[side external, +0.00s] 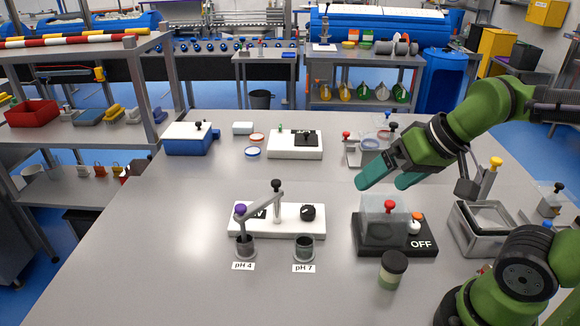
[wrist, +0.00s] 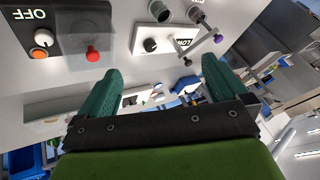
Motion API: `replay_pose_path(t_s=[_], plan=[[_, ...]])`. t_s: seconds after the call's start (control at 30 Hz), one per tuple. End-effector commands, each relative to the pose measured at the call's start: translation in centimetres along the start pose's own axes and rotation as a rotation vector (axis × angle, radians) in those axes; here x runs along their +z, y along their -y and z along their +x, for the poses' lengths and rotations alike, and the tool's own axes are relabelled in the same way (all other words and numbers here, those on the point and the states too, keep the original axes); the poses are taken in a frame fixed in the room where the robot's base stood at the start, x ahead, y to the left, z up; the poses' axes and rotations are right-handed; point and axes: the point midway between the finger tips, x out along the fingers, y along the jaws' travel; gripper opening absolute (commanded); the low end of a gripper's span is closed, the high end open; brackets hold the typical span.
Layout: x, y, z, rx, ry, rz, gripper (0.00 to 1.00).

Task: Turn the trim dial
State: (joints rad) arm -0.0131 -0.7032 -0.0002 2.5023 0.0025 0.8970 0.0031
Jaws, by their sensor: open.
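A white box (side external: 290,219) stands on the table with a round black dial (side external: 308,212) on its right part; I take this as the trim dial. In the wrist view the black dial (wrist: 150,45) shows between my fingers, beside a label reading LOW. A grey swing arm (side external: 260,205) with a purple knob (side external: 240,209) crosses the box's left part and partly hides its label. My gripper (side external: 388,181) has teal fingers, open and empty, above the table, up and to the right of the dial. It also shows in the wrist view (wrist: 160,68).
A black box (side external: 424,244) marked OFF, with a clear cover (side external: 384,222) and red knob, stands right of the white box. Cups marked pH 4 (side external: 244,246) and pH 7 (side external: 304,248) stand in front. A dark-lidded jar (side external: 393,268) is at front right. The table's left is clear.

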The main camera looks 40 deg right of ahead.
Motion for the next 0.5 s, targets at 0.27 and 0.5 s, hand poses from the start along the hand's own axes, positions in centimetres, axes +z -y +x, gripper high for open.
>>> replay_pose_path(t_s=[0.27,0.5], plan=[[-0.6,0.6,1.0,-0.005,0.055,-0.006,0.67],[-5.6,1.7,5.6,0.085,0.251,0.172,0.67]])
